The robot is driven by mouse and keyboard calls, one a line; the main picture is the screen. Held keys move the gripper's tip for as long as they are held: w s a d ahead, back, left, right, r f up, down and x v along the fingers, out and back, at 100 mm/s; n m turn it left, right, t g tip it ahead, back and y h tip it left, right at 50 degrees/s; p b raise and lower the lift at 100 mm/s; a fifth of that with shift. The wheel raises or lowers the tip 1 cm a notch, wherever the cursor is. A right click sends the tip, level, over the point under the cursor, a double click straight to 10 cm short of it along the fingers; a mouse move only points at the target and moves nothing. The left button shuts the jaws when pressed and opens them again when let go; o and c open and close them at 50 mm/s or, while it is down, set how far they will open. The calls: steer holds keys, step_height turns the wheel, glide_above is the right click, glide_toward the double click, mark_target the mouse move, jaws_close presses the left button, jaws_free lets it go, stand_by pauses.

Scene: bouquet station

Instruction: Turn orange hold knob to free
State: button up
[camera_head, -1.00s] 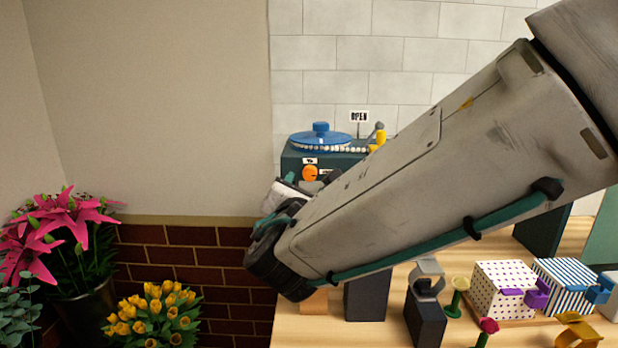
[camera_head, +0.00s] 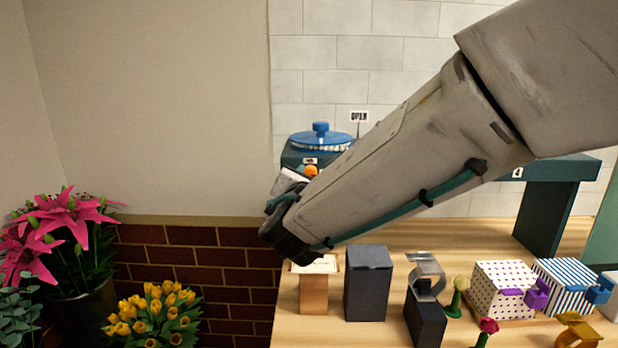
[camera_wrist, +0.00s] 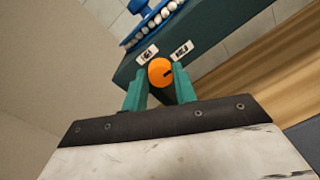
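The orange hold knob (camera_wrist: 160,72) is on the front face of a dark teal box, between two small white labels, with a dark pointer mark toward the right-hand label. It also shows in the head view (camera_head: 311,170), partly behind my arm. My gripper (camera_wrist: 159,84) has its two teal fingers apart, one on each side of the knob in the wrist view. I cannot tell whether the fingers touch it. In the head view the fingertips are hidden behind my arm.
A blue lid (camera_head: 320,136) ringed with white beads sits on the box, with an OPEN sign (camera_head: 359,117) behind. A dark block (camera_head: 368,282), a wooden stand (camera_head: 313,290) and patterned boxes (camera_head: 502,290) stand on the wooden table. Flowers (camera_head: 151,315) stand at the left.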

steer(key=shift+n, duration=0.4)
steer(key=n, duration=0.8)
steer(key=n+y, duration=0.1)
steer(key=n, duration=0.8)
steer(key=shift+a+f+n+t, duration=0.1)
steer(key=shift+n+t, duration=0.2)
steer(key=shift+t, duration=0.1)
steer(key=shift+n, duration=0.3)
steer(key=o, duration=1)
steer(key=shift+c, duration=0.2)
